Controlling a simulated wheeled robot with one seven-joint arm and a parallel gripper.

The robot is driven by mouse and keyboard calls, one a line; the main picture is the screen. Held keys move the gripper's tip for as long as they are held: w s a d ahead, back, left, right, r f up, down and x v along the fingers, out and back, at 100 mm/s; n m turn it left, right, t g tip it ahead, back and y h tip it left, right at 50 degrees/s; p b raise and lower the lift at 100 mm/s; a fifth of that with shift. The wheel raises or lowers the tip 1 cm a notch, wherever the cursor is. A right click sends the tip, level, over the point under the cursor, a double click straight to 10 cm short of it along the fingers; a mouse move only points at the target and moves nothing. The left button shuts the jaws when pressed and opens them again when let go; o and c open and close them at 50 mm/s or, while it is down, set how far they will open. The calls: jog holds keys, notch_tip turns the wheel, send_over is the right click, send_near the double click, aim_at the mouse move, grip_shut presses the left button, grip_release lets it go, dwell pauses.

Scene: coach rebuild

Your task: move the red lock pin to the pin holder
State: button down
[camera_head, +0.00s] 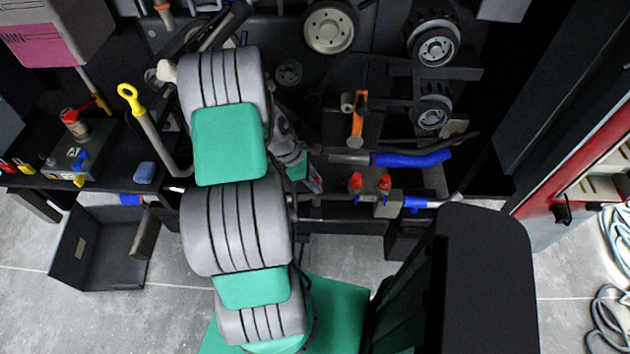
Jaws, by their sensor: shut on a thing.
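My gripper (313,180) is at the end of my arm near the middle of the picture, above the front edge of the dark bench. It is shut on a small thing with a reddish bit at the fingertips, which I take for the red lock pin. My arm and the gripper's fingers hide most of it. I cannot make out the pin holder for certain. A grey box (88,146) with a red-handled part (74,117) on top and a blue and a yellow piece stands on the bench at the left.
Two red caps (384,182) stand by a grey fitting (388,204) just right of my gripper. A black bin (92,262) is below the bench.

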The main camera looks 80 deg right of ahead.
jog(key=shift+f+b, duration=0.3)
jog(key=shift+f, duration=0.3)
jog(key=c, duration=1.2)
grip_release()
jog(key=shift+o, duration=0.6)
jog(key=o, duration=0.3)
jog(key=shift+p+v, duration=3.1)
jog(key=shift+v, duration=0.9)
